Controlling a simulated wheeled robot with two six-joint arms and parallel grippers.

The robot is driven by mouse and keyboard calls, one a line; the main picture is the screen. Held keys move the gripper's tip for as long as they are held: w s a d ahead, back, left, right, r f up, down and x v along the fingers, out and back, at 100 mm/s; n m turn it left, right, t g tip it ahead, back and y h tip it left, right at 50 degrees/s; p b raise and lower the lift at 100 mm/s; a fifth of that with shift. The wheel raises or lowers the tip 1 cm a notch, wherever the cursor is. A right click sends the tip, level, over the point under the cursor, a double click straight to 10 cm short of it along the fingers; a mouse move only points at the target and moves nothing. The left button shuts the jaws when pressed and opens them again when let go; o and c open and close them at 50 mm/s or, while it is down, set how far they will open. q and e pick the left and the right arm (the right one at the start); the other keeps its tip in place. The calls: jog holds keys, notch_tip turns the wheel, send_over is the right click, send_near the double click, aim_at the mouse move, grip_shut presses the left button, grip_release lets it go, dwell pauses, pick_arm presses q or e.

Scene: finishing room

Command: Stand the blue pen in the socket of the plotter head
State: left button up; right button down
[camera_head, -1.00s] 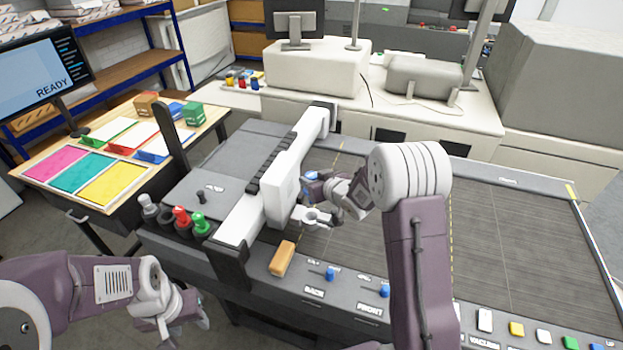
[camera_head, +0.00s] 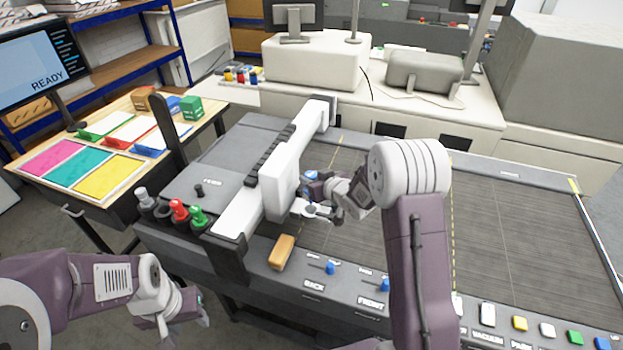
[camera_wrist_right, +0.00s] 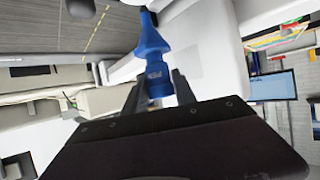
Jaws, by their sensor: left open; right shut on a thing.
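The blue pen (camera_wrist_right: 152,48) is between the fingers of my right gripper (camera_wrist_right: 157,92), which is shut on it. In the right wrist view its narrow end points to the top of the picture, beside a white surface. In the head view a bit of blue (camera_head: 311,175) shows at my right gripper (camera_head: 322,184), close to the right side of the white plotter head (camera_head: 281,187). A pale bracket with a dark round opening (camera_head: 312,209), seemingly the socket, juts out below. I cannot tell whether the pen touches it. My left gripper (camera_head: 190,312) is open, away at the lower left.
Grey, red and green pens (camera_head: 180,210) stand in a rack at the plotter's left end. A tan block (camera_head: 282,252) lies on the front edge by blue knobs (camera_head: 330,268). The dark plotter bed (camera_head: 510,240) is clear to the right. A table with colour sheets (camera_head: 105,178) stands left.

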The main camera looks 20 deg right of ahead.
jog(key=shift+f+b, duration=1.15)
jog(key=shift+f, duration=0.25)
jog(key=shift+f+b, duration=0.7)
jog(key=shift+f, duration=0.05)
jog(key=shift+f, duration=0.1)
jog(key=shift+f+b, duration=1.65)
jog(key=shift+f, duration=0.2)
jog(key=c, duration=0.9)
grip_release()
